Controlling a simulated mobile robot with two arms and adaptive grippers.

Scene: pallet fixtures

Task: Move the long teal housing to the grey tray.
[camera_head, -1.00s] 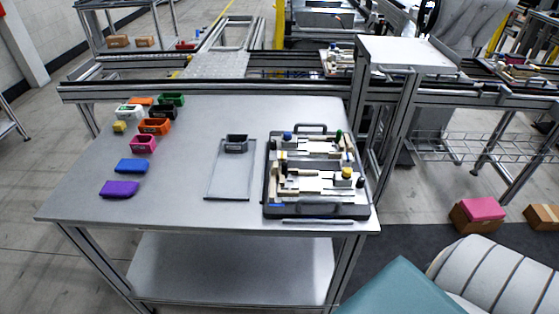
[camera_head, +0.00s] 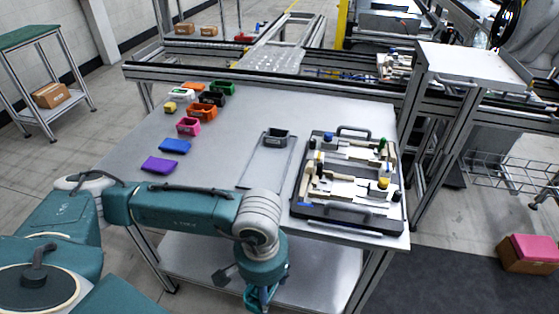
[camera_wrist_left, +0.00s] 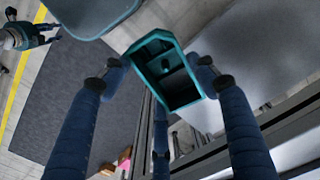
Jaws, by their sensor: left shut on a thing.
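The long teal housing (camera_wrist_left: 167,72) is an open box with inner compartments, seen in the left wrist view between dark blue fingers. My left gripper (camera_head: 261,298) is shut on it, at the bottom of the head view in front of the table's near edge. I cannot make out the housing in the head view. The grey tray (camera_head: 260,169) lies flat on the table, beyond my left arm. A dark grey housing (camera_head: 277,138) sits at its far end; the rest of its visible surface is bare.
A black-framed fixture board (camera_head: 350,222) with several parts lies right of the tray. Purple (camera_head: 160,165), blue (camera_head: 175,146), pink (camera_head: 188,127) and other coloured housings stand at the table's left. Bare tabletop (camera_head: 225,150) lies between them and the tray.

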